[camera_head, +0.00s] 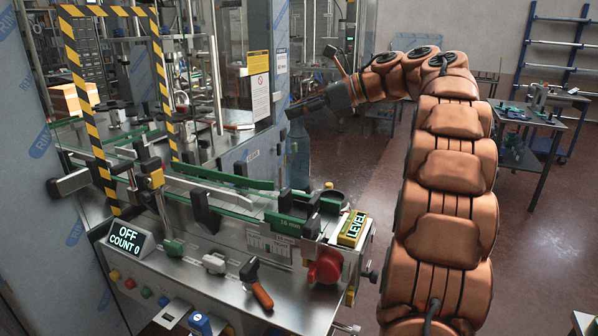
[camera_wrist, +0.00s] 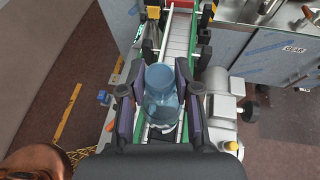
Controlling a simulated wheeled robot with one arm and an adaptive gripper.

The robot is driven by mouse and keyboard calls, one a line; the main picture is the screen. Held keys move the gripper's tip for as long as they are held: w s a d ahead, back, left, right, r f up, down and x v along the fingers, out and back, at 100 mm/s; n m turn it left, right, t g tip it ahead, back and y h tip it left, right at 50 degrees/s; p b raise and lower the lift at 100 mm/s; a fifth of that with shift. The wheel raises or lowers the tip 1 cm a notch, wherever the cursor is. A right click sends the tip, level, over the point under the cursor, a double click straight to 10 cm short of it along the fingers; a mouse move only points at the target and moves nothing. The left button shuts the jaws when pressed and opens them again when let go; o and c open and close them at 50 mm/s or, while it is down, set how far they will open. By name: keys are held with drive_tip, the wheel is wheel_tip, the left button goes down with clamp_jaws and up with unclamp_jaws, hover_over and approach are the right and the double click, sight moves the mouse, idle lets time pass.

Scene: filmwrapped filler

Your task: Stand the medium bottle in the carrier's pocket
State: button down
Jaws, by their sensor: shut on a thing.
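A translucent blue bottle (camera_head: 298,150) hangs upright below my gripper (camera_head: 300,107) in the head view, at the right end of the machine. In the wrist view the bottle (camera_wrist: 162,98) sits between the two dark fingers of my gripper (camera_wrist: 160,80), which are shut on it. The bottle's base is partly hidden in both views, so I cannot tell whether it touches anything.
A conveyor with green rails (camera_head: 222,177) runs across the machine; its pale belt (camera_wrist: 178,38) shows in the wrist view.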

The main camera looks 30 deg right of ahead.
drive_tip(key=shift+f+p, duration=1)
drive_tip(key=shift+f, duration=3.3)
drive_tip(key=shift+f+b, duration=0.2)
drive_tip(key=shift+b, duration=0.15)
drive_tip(key=c, duration=0.8)
unclamp_jaws()
drive_tip(key=shift+r, duration=0.1)
drive_tip(key=shift+r+p, duration=0.15)
drive_tip(key=shift+p, duration=0.2)
drive_tip(key=shift+s+d, duration=0.15)
drive_tip(key=shift+d, duration=0.05)
drive_tip(key=b, duration=0.3)
approach(301, 144)
drive_tip(key=shift+w+d, duration=0.3)
drive_tip(key=shift+d, duration=0.3)
drive_tip(key=shift+w+d, duration=0.3)
drive_tip(key=shift+d, duration=0.3)
